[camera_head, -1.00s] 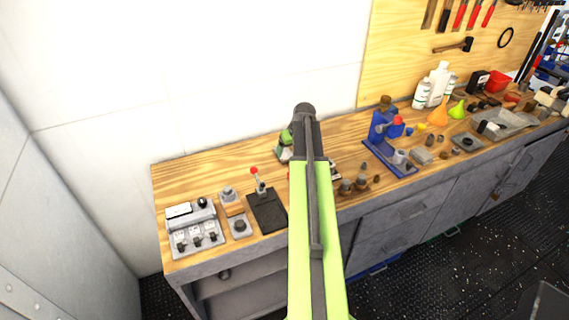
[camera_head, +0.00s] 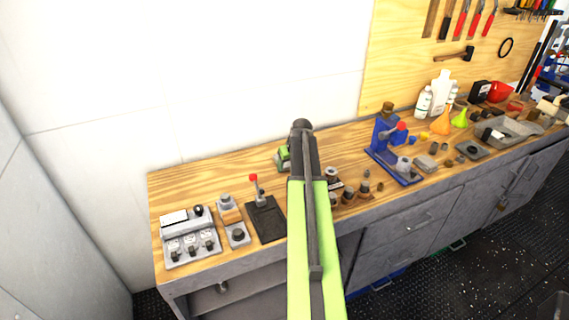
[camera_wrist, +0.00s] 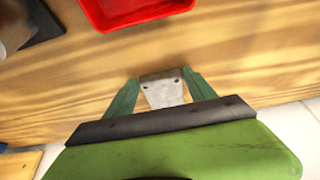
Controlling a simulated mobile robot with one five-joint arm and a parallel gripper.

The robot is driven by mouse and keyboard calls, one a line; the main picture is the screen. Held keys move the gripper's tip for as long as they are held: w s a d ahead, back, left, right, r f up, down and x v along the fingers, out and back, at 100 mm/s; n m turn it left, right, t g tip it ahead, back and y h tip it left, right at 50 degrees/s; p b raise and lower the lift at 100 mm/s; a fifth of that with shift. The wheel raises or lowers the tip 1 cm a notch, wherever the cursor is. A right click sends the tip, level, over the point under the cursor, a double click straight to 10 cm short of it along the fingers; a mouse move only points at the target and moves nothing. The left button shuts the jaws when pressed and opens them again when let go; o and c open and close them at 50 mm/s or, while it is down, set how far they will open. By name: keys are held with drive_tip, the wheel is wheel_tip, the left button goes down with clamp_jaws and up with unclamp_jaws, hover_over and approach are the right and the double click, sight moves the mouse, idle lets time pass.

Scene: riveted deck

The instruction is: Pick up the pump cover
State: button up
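In the wrist view, a small grey metal plate (camera_wrist: 163,92) with two dark screw spots along its far edge sits between my fingertips. I take this plate for the pump cover. My gripper (camera_wrist: 162,84) has two dark green fingers that press against the plate's left and right edges. Its dark band and green body fill the bottom of the view. Wood grain of the bench shows around the fingers; I cannot tell how high the plate is. In the head view, my arm hides the plate and fingers.
A red tray (camera_wrist: 135,12) lies on the wooden bench beyond my fingers. In the head view, a lever on a black base (camera_head: 265,218) and a switch box (camera_head: 188,238) stand to the left. A blue pump-like unit (camera_head: 385,150) stands to the right. The back left benchtop is clear.

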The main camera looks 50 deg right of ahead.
clamp_jaws()
drive_tip(key=shift+r, duration=0.15)
wheel_tip(320, 180, up, 4)
drive_tip(key=p, duration=0.4)
drive_tip(key=shift+r+p, duration=0.15)
drive_tip(key=shift+p, duration=0.15)
drive_tip(key=s+d+r+p, duration=0.6)
drive_tip(key=s, duration=0.4)
drive_tip(key=shift+r, duration=0.2)
